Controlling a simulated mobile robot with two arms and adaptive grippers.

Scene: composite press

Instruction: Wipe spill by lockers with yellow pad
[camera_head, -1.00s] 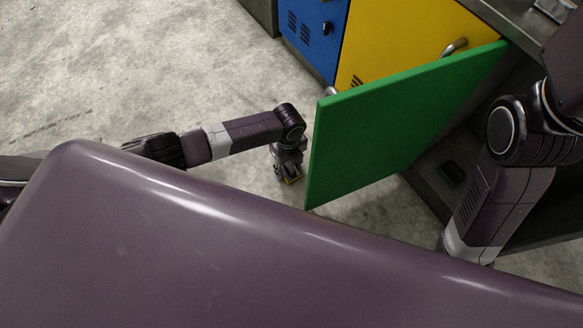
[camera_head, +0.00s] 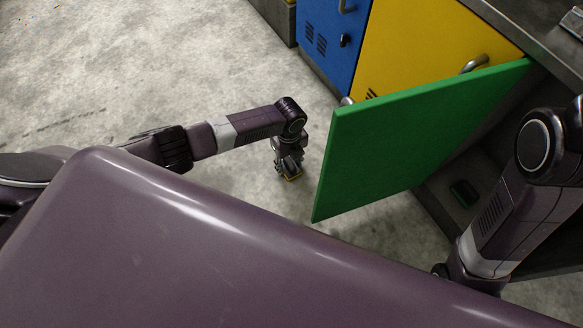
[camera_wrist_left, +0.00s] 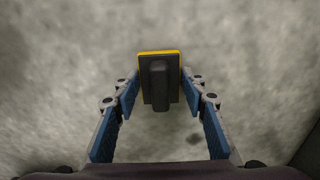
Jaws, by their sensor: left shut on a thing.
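The yellow pad (camera_wrist_left: 143,54) has a dark backing and a raised dark handle. It is held in my left gripper (camera_wrist_left: 158,92), between the blue-lined fingers. In the head view my left gripper (camera_head: 289,172) points down close to the floor, left of the open green door, with a bit of the yellow pad (camera_head: 293,178) at its tip. My right gripper is hidden behind my body. The blue locker (camera_head: 333,40) and yellow locker (camera_head: 420,45) stand beyond.
The green door (camera_head: 415,140) stands open, just right of my left wrist. Behind it is an open compartment with a small dark green object (camera_head: 464,193) inside. A metal worktop (camera_head: 515,28) is at the upper right. The concrete floor (camera_head: 150,60) at left is clear.

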